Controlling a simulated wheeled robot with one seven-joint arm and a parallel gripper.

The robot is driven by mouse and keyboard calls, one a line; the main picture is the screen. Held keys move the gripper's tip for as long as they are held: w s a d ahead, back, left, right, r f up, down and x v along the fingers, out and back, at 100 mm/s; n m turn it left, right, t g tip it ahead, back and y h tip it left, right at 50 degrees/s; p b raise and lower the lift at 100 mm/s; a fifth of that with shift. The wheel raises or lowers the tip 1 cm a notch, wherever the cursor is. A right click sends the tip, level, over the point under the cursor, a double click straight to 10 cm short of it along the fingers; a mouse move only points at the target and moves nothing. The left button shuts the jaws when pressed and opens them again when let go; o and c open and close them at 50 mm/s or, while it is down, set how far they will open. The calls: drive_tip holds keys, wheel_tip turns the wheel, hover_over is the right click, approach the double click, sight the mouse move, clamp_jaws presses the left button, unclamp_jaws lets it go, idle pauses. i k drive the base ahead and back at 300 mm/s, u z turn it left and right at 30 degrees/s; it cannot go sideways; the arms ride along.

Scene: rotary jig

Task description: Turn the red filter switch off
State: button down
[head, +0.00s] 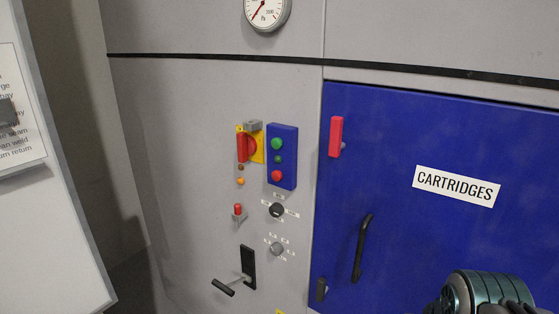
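A red rotary switch (243,147) sits on a yellow plate (259,150) on the grey machine front. Its red handle stands about upright. A grey piece (253,126) sits at the top of the plate. Lower down, a small red-tipped switch (238,211) sticks out from the panel. I cannot read any label telling which of the two is the filter switch. A dark teal part of my arm shows at the bottom right, in front of the blue door and well apart from both switches. My gripper's fingers are not visible.
A blue box (282,157) with green and red buttons is right of the rotary switch. Below are a black knob (277,210), a grey knob (277,249) and a protruding lever (224,287). The blue CARTRIDGES door (400,130) has a black handle (361,249) and red latch (336,137).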

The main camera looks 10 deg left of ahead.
sight(247, 146)
drive_tip(key=k, duration=1.2)
drive_tip(key=u, duration=1)
drive_tip(key=i, duration=0.65)
drive_tip(key=u, duration=0.5)
drive_tip(key=i, duration=0.7)
drive_tip(key=z, duration=0.9)
drive_tip(key=i, duration=0.55)
drive_tip(key=z, duration=0.7)
